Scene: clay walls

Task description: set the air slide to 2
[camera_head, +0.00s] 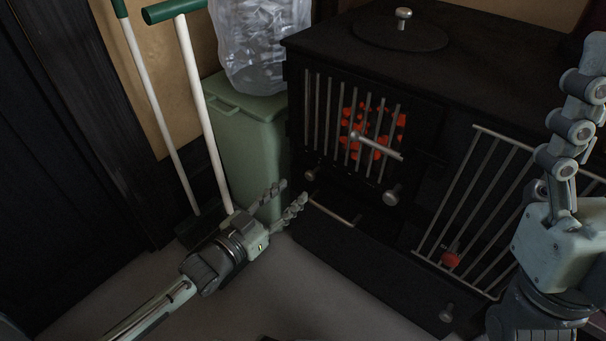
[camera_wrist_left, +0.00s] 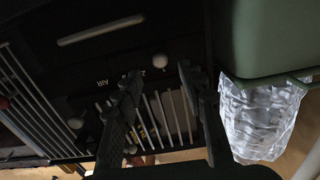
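The black stove (camera_head: 420,105) has a small pale knob (camera_head: 311,174) low on its front, below the left end of the barred fire door. In the left wrist view this knob (camera_wrist_left: 160,61) sits beside upside-down lettering, "AIR" (camera_wrist_left: 103,83), and number marks that look like a 2 nearest the knob. A finger partly hides the marks. I take the knob to be the air slide. My left gripper (camera_head: 281,202) is open and empty, left of and below the knob, its fingers (camera_wrist_left: 160,85) apart from it. My right gripper (camera_head: 575,125) is raised at the right; its opening is unclear.
The fire door (camera_head: 352,128) has a handle bar, with red coals behind it. Another knob (camera_head: 392,196) and a drawer handle (camera_head: 335,210) are close by. A green bin (camera_head: 245,140) with a clear bag and white-shafted tools (camera_head: 200,100) stand left. A barred rack (camera_head: 480,215) is at right.

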